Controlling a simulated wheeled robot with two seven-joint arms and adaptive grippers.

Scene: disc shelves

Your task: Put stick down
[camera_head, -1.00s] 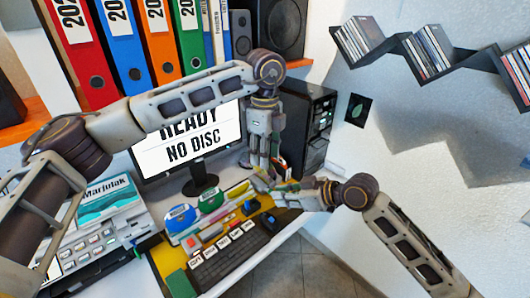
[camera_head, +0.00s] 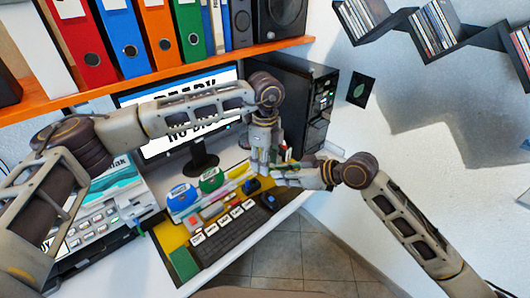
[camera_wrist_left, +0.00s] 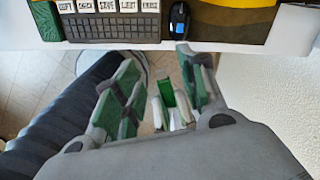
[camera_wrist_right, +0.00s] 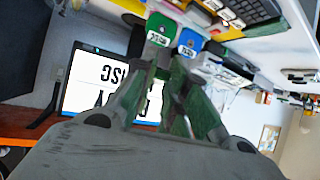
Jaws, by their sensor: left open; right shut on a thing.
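My left gripper (camera_head: 259,166) points down over the right part of the desk (camera_head: 277,218). In the left wrist view its green-padded fingers (camera_wrist_left: 157,60) are spread apart. A green piece (camera_wrist_left: 166,90) and white pieces show between them; I cannot tell whether these belong to the stick or to my other gripper. My right gripper (camera_head: 280,178) reaches in from the right, beside and close to the left one. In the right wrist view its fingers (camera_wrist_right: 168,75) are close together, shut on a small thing. The stick itself cannot be clearly made out; the fingers largely hide it.
The keyboard (camera_head: 235,235), mouse (camera_head: 253,187), blue case (camera_head: 182,197) and green case (camera_head: 211,180) lie on the desk. The monitor (camera_head: 160,149) and PC tower (camera_head: 310,108) stand behind. Disc shelves (camera_head: 460,45) hang on the right wall. Open floor (camera_head: 290,255) is in front.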

